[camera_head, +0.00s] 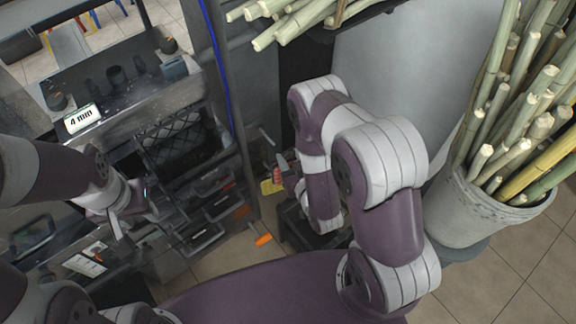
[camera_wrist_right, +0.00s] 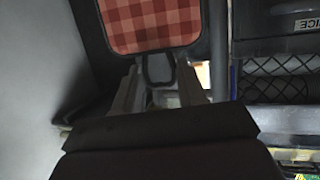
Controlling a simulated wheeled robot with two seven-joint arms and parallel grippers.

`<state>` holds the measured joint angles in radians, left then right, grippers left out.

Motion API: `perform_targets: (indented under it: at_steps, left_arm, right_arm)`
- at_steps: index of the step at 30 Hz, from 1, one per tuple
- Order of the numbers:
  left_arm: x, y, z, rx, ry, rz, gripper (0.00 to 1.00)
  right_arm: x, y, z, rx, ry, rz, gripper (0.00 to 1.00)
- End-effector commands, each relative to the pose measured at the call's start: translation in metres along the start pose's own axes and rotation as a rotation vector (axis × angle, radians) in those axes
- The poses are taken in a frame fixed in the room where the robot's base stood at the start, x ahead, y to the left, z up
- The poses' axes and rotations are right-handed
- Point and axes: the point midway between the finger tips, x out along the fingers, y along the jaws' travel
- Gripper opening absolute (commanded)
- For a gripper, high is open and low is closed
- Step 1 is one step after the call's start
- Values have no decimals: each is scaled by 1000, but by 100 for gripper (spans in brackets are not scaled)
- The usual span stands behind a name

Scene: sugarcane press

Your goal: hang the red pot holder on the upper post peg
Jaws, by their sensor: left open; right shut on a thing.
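The red pot holder (camera_wrist_right: 150,22) shows at the top of the right wrist view, with a red check pattern and a dark border. A dark loop (camera_wrist_right: 158,72) on its edge lies between the fingers of my right gripper (camera_wrist_right: 160,78), which is shut on it. In the head view my right arm bends down at the centre and hides its gripper; I cannot make out the pot holder there. A dark upright post (camera_head: 232,100) stands left of this arm; I cannot clearly identify its upper peg. My left gripper (camera_head: 125,212) is open and empty at the left.
Dark open bins (camera_head: 205,205) stand low between the arms. A small red and yellow thing (camera_head: 271,184) and an orange handle (camera_head: 263,240) are near the post. A bucket (camera_head: 470,210) of canes stands right. Cut canes (camera_head: 290,22) lie on a shelf above.

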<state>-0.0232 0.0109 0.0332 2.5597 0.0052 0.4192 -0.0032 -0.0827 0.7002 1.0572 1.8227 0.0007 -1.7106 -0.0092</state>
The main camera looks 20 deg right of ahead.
Motion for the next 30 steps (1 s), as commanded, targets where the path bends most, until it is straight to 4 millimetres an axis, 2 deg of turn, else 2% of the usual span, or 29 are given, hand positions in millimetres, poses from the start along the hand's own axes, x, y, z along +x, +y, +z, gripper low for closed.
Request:
perform_targets:
  at_steps: [24, 30]
  left_arm:
    - [16, 0, 2, 0, 0, 0, 43]
    - [23, 0, 3, 0, -1, 0, 43]
  right_arm:
    - [64, -17, -13, 1, 3, 1, 14]
    - [75, -20, -9, 1, 1, 1, 14]
